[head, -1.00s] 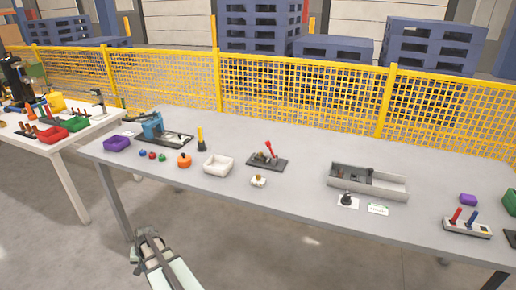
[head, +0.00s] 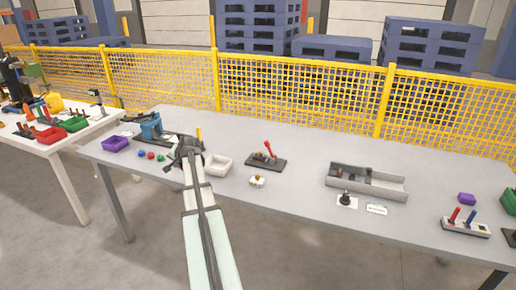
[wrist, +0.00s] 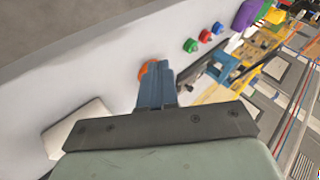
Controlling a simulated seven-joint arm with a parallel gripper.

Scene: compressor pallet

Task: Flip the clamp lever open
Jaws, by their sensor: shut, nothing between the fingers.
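The clamp with a red lever (head: 268,148) stands on a dark base plate (head: 270,165) near the middle of the table. Its red lever points up, leaning slightly left. My gripper (head: 186,148) is over the left part of the table, left of the clamp and apart from it, with the white bin between them. In the wrist view its fingers (wrist: 156,85) are together and hold nothing. The clamp does not show in the wrist view.
A white bin (head: 218,165) stands right of my gripper; it also shows in the wrist view (wrist: 72,130). An orange object (wrist: 146,70) is partly hidden behind my fingers. A blue device (head: 150,124) and purple bin (head: 116,144) stand left. A grey tray (head: 385,190) is right of the clamp.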

